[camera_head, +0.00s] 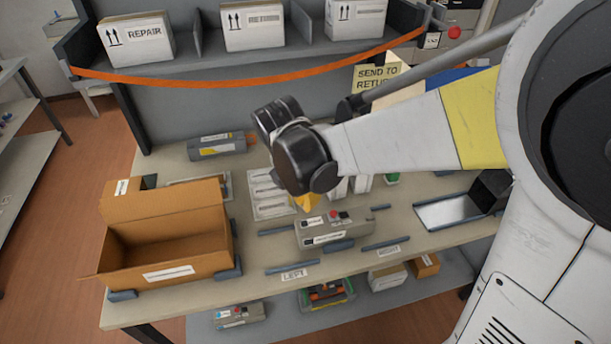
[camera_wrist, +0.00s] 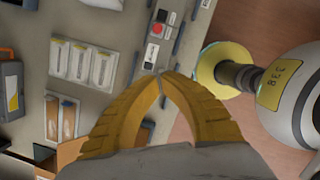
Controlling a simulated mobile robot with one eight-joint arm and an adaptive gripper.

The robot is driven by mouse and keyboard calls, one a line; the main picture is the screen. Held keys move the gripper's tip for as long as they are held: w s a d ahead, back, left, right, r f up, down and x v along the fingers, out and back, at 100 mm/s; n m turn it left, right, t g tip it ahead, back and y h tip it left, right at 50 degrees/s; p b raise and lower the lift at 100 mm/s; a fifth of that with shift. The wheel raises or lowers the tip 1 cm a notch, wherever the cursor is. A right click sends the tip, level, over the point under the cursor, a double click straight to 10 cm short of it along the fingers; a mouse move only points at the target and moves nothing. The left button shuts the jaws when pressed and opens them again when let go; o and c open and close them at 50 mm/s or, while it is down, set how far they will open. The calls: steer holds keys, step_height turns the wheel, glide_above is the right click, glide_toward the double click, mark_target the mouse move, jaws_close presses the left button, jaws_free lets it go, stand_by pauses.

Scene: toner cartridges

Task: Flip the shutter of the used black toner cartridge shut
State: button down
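A grey boxy unit (camera_head: 340,236) with white labels, a red spot and a dark spot on top sits at the middle of the table. It also shows near the top centre of the wrist view (camera_wrist: 151,54). A dark grey cartridge-like unit (camera_head: 208,148) with a yellow label and an orange end lies at the back left; it shows at the wrist view's left edge (camera_wrist: 12,85). I cannot tell which is the used black toner cartridge, and no shutter is clear. My gripper (camera_head: 307,206) is just above and behind the middle unit. Its yellow fingertips (camera_wrist: 161,76) meet, with nothing visible between them.
An open cardboard box (camera_head: 170,238) stands at the left. Low blue-grey rails (camera_head: 291,267) lie around the middle unit. White packets (camera_head: 268,190) lie behind. A metal tray (camera_head: 455,213) is at the right. A shelf with an orange edge (camera_head: 240,75) spans the back.

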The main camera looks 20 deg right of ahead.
steer(key=b, duration=0.4)
glide_toward(325, 221)
steer(key=f, duration=0.2)
steer(key=a+f, duration=0.1)
steer(key=f, duration=0.1)
steer(key=s+a+f, duration=0.1)
steer(key=f, duration=0.1)
steer(key=shift+w+d+f+b, duration=0.1)
steer(key=shift+w+d+b, duration=0.4)
steer(key=shift+d, duration=0.6)
steer(key=shift+w+d, duration=0.4)
steer(key=shift+d, duration=0.15)
steer(key=shift+d, duration=0.1)
